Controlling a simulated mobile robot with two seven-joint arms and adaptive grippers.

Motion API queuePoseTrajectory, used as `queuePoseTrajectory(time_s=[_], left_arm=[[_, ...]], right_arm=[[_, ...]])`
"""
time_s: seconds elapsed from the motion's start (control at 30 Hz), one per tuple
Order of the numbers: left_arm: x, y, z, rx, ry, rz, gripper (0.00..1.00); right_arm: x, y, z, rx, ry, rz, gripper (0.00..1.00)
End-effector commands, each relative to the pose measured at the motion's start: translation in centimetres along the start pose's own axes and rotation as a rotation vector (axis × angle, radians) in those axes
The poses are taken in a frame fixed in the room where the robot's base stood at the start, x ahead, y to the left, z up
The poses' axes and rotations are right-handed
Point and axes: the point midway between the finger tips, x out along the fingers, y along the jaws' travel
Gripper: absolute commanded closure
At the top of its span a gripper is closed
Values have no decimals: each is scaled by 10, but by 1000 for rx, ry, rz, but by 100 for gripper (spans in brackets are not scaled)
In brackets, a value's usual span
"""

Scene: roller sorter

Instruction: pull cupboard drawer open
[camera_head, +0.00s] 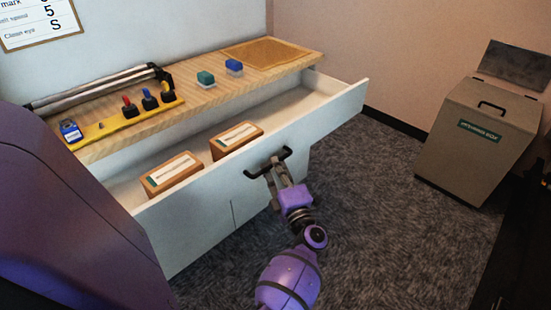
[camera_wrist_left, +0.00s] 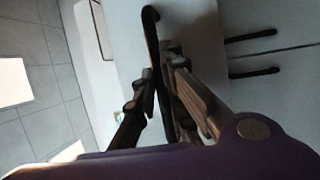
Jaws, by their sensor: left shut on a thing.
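The white cupboard drawer (camera_head: 325,120) stands pulled out from under the wooden top, and its inside shows. Two brown boxes with white labels lie in it, a left one (camera_head: 172,174) and a right one (camera_head: 236,140). A black bar handle (camera_head: 268,162) sits on the drawer front; it also shows in the left wrist view (camera_wrist_left: 151,35). My left gripper (camera_head: 277,170) is at the handle with its fingers around it, shut on it; in the left wrist view the fingers (camera_wrist_left: 158,85) lie on both sides of the bar. My right gripper is not in view.
The wooden top (camera_head: 215,95) carries a yellow strip with knobs (camera_head: 130,115), a green block (camera_head: 205,78) and a blue block (camera_head: 234,66). A grey lidded bin (camera_head: 475,140) stands at the right. Dark carpet (camera_head: 375,200) is clear between. Two more black handles (camera_wrist_left: 252,36) show below.

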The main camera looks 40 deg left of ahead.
Motion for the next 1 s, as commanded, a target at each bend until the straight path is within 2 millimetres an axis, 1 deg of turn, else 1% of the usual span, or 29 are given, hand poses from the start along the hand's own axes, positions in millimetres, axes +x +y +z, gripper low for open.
queuePoseTrajectory(time_s=[0.17, 0.2, 0.23, 0.53, 0.63, 0.77, 1.0], left_arm=[[0, 0, 0, -4, 0, 0, 100], [0, 0, 0, -4, 0, 0, 86], [0, 0, 0, -4, 0, 0, 82], [0, 0, 0, -1, 0, 0, 81], [-5, -1, 0, -1, 0, -1, 81], [-24, -1, 0, -1, -2, -3, 81], [-76, -1, 0, 0, -1, -3, 81]], right_arm=[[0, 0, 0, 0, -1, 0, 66], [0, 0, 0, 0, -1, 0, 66], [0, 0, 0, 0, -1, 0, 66], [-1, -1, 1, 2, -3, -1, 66], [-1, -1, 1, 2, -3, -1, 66], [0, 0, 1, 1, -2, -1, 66], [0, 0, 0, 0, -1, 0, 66]])
